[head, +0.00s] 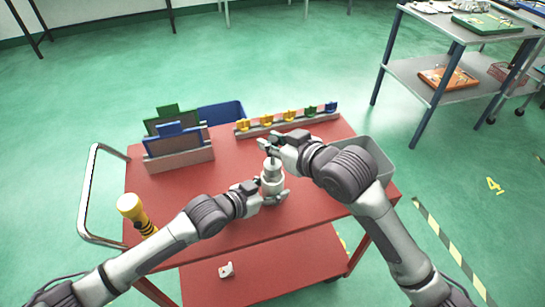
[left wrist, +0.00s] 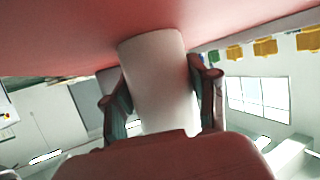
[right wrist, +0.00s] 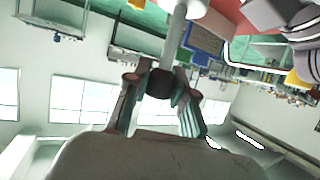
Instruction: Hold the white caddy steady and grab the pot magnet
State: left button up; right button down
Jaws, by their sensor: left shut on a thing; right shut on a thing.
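The white caddy (head: 271,186) is a small upright cylinder on the red cart top. My left gripper (head: 262,194) is shut around its side, and the caddy's pale wall (left wrist: 160,85) fills the space between the fingers in the left wrist view. My right gripper (head: 270,147) is above the caddy, shut on the pot magnet, whose dark end (right wrist: 160,84) shows between the fingertips in the right wrist view. A grey shaft runs from that dark end toward the caddy. I cannot tell whether the magnet still rests in the caddy.
A small white part (head: 227,270) lies on the lower shelf.

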jog(key=shift+r, duration=1.45)
pick_arm(q)
jog(key=o, duration=1.3)
jog(key=v, duration=1.2)
pick_arm(e)
jog(key=shift+f, duration=0.1)
